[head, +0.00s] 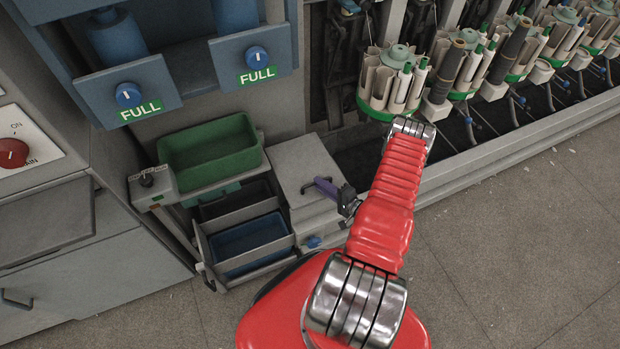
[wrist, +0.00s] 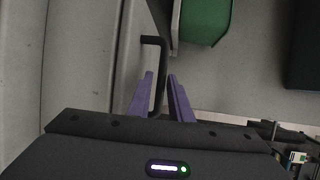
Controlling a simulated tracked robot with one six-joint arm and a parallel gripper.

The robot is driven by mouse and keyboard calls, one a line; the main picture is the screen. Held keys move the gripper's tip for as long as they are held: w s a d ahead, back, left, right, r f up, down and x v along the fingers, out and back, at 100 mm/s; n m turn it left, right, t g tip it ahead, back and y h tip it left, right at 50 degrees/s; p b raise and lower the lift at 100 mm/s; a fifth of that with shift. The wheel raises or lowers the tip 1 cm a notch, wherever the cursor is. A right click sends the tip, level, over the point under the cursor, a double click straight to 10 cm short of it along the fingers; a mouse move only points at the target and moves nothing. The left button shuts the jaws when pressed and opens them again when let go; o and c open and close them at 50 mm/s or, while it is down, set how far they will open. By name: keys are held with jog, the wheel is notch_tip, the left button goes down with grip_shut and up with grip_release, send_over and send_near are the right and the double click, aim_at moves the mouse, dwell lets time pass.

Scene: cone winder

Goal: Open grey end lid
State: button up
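The grey end lid (head: 298,164) is the flat top of a grey box at the end of the machine, and it lies level and looks closed. In the wrist view its black bar handle (wrist: 160,60) stands out from a grey face. My gripper (head: 322,185) has purple fingers and is at the lid's right side. In the wrist view the fingers (wrist: 160,77) stand on either side of the handle, with thin gaps showing beside the bar, so it looks open.
A green bin (head: 210,150) sits left of the lid, and a blue bin (head: 250,240) lies in a grey frame below it. A small control box (head: 152,187) stands further left. Cone units (head: 395,80) line the back right. The floor (head: 510,240) at right is clear.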

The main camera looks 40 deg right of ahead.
aim_at(310, 182)
jog(key=shift+x, duration=3.05)
jog(key=shift+c, duration=0.5)
grip_shut()
jog(key=shift+s, duration=0.1)
